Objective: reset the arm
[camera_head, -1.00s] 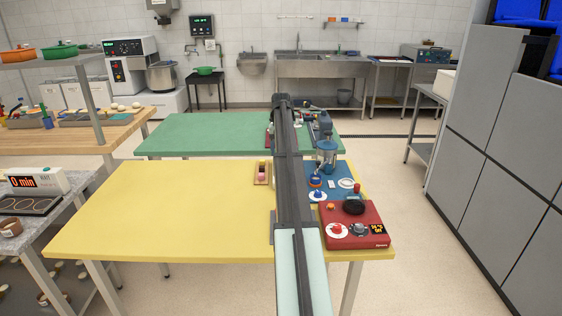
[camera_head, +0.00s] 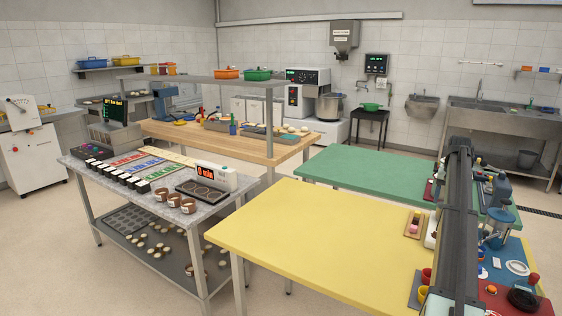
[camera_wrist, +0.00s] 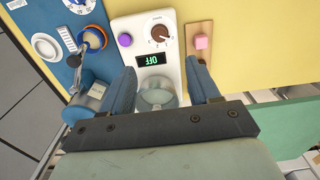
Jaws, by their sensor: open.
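My gripper (camera_wrist: 163,78) is open in the wrist view, its two blue fingers spread apart. Nothing is held between the fingertips. A white device (camera_wrist: 138,42) with a purple button, a dark knob and a display reading OFF lies in front of them. A clear round vessel (camera_wrist: 157,92) shows between the fingers, partly hidden by the gripper's dark bar. In the head view my dark arm (camera_head: 459,215) reaches over the right end of the yellow table (camera_head: 310,235). I cannot make out the fingers there.
A blue mat (camera_wrist: 73,20) with a stand and dishes lies beside the white device. A wooden strip with a pink block (camera_wrist: 201,42) lies on its other side. The yellow table's left and middle are clear, as is most of the green table (camera_head: 375,170).

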